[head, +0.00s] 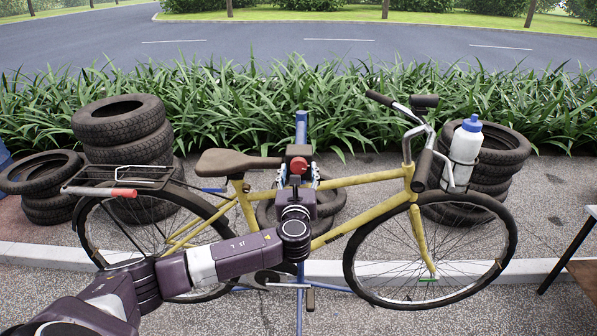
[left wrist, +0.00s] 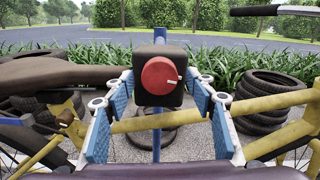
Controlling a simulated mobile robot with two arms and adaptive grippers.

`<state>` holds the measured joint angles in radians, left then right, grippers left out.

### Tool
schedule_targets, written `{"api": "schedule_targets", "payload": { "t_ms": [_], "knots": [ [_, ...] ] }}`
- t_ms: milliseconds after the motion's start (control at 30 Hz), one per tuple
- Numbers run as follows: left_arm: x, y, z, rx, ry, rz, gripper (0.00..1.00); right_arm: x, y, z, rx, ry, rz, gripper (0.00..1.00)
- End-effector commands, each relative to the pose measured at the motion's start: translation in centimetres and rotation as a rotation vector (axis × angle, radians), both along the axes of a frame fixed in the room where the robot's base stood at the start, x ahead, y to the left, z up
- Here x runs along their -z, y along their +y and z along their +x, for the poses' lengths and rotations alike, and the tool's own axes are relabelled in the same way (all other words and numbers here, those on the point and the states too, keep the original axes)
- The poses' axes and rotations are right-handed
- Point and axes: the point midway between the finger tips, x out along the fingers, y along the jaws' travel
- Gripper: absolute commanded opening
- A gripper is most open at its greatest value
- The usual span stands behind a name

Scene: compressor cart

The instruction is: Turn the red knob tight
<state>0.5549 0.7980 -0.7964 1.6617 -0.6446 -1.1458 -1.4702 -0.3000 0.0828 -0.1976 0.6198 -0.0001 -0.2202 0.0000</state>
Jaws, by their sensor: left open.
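The red knob (head: 299,165) sits on the front of a black clamp block (head: 299,150) at the top of the blue stand (head: 302,123). In the left wrist view the round knob (left wrist: 159,76) faces me, with a short white mark at its right side. My left gripper (head: 299,178) is open in front of the knob. Its blue-padded fingers (left wrist: 161,84) stand apart on the left and right of the knob, with visible gaps and no clear contact. My right gripper is in neither view.
A yellow bicycle (head: 345,182) hangs at the stand, its brown saddle (head: 235,162) left of the clamp and a white bottle (head: 463,152) at the right. Stacked tires (head: 122,122) stand behind. A table edge (head: 583,225) shows at far right.

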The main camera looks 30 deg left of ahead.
Motion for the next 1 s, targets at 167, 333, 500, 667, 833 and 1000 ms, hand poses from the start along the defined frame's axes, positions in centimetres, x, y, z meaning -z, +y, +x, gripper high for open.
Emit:
{"api": "schedule_targets", "payload": {
  "t_ms": [167,333,500,667,833,1000],
  "knots": [
    [-0.01,0.0,-0.01,0.0,0.0,0.0,0.38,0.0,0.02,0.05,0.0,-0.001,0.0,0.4],
    [-0.01,0.0,-0.02,-0.001,0.0,0.0,0.19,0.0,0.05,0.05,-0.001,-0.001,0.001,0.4],
    [0.0,0.01,-0.03,-0.001,0.0,-0.001,0.09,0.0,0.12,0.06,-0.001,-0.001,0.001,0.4],
    [0.02,0.01,-0.03,-0.001,-0.01,-0.016,0.09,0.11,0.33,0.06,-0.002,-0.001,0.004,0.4],
    [0.09,0.03,-0.03,-0.002,-0.045,-0.071,0.09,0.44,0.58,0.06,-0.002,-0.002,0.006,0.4],
    [0.19,-0.02,-0.02,-0.001,-0.106,-0.173,0.09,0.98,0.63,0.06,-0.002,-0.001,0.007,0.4]
  ]
}}
